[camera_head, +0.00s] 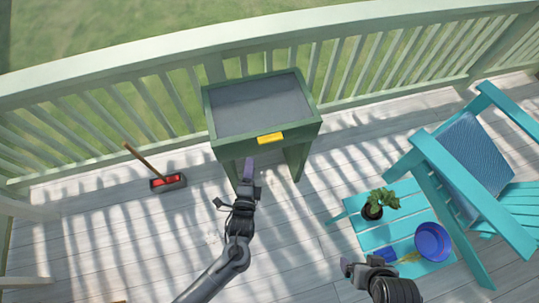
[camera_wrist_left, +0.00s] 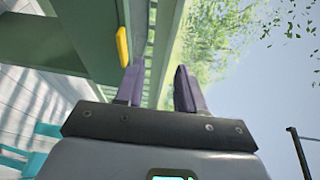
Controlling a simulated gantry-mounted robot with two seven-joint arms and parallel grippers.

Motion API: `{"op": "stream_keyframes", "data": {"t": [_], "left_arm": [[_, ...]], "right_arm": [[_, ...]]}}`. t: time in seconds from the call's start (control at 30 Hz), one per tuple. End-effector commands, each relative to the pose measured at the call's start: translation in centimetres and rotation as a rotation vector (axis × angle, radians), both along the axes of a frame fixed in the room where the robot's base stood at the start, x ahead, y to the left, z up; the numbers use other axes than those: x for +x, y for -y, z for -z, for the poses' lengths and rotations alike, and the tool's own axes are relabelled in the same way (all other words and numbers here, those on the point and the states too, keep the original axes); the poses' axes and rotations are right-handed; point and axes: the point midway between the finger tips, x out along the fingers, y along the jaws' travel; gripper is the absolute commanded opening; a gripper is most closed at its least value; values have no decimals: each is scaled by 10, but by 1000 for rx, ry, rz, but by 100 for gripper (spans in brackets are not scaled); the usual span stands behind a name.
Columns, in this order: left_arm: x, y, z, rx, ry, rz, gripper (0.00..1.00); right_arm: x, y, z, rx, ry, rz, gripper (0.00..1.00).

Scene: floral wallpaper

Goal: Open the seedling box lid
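The seedling box (camera_head: 224,146) is a dark green box on legs against the railing. Its lid (camera_head: 262,106) is a grey panel in a green frame and appears to lie flat, closed. A yellow handle (camera_head: 270,138) sits on the front edge and also shows in the left wrist view (camera_wrist_left: 124,46). My left gripper (camera_head: 249,170) is in front of the box, a little left of and below the handle. In the left wrist view its purple fingers (camera_wrist_left: 160,88) are apart with nothing between them. My right gripper (camera_head: 346,267) is at the lower right, away from the box; its fingers are unclear.
A turquoise slatted table (camera_head: 408,200) at the right holds a potted plant (camera_head: 380,202) and a blue bowl (camera_head: 432,241). A turquoise chair (camera_head: 431,159) stands beside it. A brush with a wooden handle (camera_head: 168,183) is left of the box. The railing (camera_head: 397,33) runs behind; floor in front is mostly clear.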

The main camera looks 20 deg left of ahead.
Motion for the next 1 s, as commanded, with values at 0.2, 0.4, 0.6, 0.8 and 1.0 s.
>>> {"op": "stream_keyframes", "data": {"t": [0.2, 0.4, 0.6, 0.8, 1.0], "left_arm": [[24, 27, 79, 4, 27, 24, 38], [42, 39, 94, -7, 69, 39, 38], [53, 39, 96, -9, 91, 38, 38], [70, 36, 95, -10, 96, 38, 38], [102, 31, 96, -10, 95, 38, 38]], "right_arm": [[0, 0, 87, 0, -1, 0, 94], [0, 0, 123, 0, -1, 0, 94], [0, 0, 136, 0, -1, 0, 94], [0, 0, 141, 0, 1, 0, 94], [0, 0, 151, 0, 1, 0, 94]]}}
